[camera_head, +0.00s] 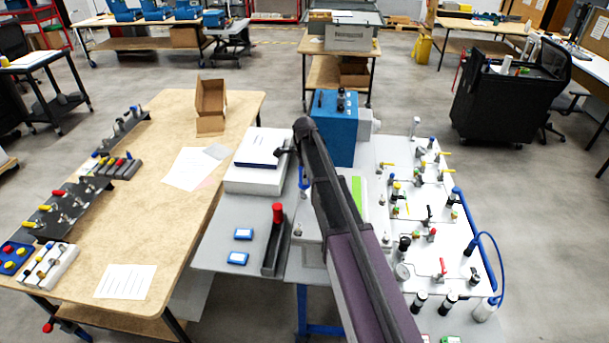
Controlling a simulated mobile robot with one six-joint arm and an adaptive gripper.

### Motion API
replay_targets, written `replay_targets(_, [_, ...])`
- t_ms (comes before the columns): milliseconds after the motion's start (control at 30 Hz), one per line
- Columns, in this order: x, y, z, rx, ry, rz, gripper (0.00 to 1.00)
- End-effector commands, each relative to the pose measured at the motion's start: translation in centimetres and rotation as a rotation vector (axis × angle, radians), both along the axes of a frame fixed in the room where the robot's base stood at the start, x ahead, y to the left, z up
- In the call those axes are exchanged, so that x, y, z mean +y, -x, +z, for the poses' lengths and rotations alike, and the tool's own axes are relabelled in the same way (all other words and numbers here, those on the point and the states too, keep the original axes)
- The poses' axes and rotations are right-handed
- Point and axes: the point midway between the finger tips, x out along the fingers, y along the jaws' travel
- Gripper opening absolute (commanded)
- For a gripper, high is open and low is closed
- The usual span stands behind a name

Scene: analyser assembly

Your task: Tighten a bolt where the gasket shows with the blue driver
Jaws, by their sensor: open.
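My arm reaches forward over the grey bench (215,250). A small dark part beside the arm's far end, over the white box, looks like my gripper (284,152); it is open and seems empty, and the arm hides much around it. A dark rack (113,168) on the wooden table at left holds small handles in red, yellow and blue. The blue one (129,155) may be the blue driver, but it is too small to be sure. A light panel (400,215) with many fittings covers the bench's right side. I cannot make out a bolt or a gasket.
A white box (257,165) and a blue unit (335,128) stand on the bench. A dark holder (274,245) with a red-topped piece stands near its front. Papers (190,168) and a cardboard box (210,105) lie on the wooden table (150,220). Floor shows behind.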

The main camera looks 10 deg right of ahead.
Motion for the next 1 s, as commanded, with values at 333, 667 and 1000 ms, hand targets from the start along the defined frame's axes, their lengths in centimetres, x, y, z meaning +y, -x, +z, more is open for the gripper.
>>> replay_targets(333, [-0.03, -0.02, 0.0, 0.0, 0.0, 0.269, 0.81])
replay_targets(667, [-0.06, -0.04, 0.0, 0.0, 0.0, 0.526, 0.81])
replay_targets(1000, [-0.07, -0.07, 0.0, 0.0, 0.0, 0.79, 0.81])
